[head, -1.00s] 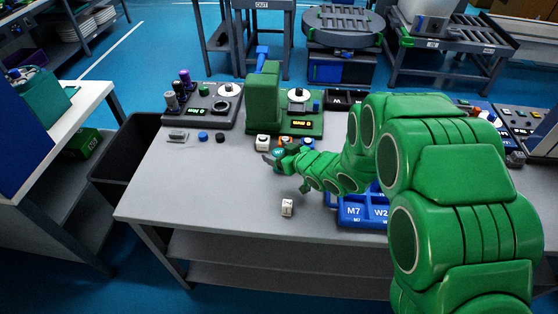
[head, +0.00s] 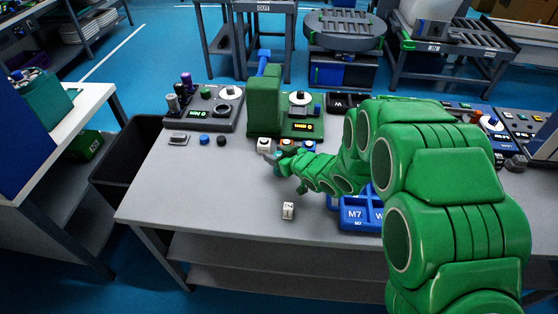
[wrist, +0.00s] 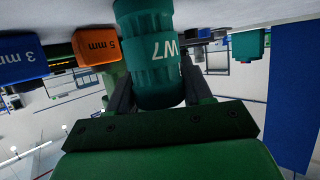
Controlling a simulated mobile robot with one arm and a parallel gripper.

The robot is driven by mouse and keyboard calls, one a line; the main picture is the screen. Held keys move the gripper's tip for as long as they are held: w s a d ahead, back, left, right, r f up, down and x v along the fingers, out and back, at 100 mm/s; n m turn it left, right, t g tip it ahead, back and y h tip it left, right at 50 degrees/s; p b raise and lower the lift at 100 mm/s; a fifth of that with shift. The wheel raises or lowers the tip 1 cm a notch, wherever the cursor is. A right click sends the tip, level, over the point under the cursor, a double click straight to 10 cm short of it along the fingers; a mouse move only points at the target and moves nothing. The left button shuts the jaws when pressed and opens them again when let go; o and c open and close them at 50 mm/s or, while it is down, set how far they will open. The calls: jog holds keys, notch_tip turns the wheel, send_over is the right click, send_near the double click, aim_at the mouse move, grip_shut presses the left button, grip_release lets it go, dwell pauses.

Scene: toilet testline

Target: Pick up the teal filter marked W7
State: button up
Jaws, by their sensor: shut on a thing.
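The teal filter marked W7 (wrist: 150,45) fills the top middle of the wrist view, its W7 label showing on the right side. My gripper (wrist: 157,80) is shut on it, with one dark finger on each side. In the head view my gripper (head: 278,157) is over the workbench, just in front of the green machine. There only a small patch of the teal filter shows, and the fingers are too small to make out. I cannot tell whether the filter touches the bench.
Close by in the wrist view are an orange 5 mm block (wrist: 95,48) and a blue 3 mm block (wrist: 22,60). The green machine (head: 265,103) stands behind my gripper. A white block (head: 288,210) and a blue compartment tray (head: 355,215) lie nearer. The bench's front left is clear.

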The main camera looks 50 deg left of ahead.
jog(key=shift+r, duration=0.1)
jog(key=shift+r, duration=0.55)
notch_tip(320, 180, up, 2)
jog(key=shift+r, duration=0.1)
jog(key=s+d+r, duration=0.6)
jog(key=d+r, duration=0.3)
jog(key=d, duration=0.3)
jog(key=shift+s+d+r, duration=0.15)
jog(key=shift+s+r, duration=0.15)
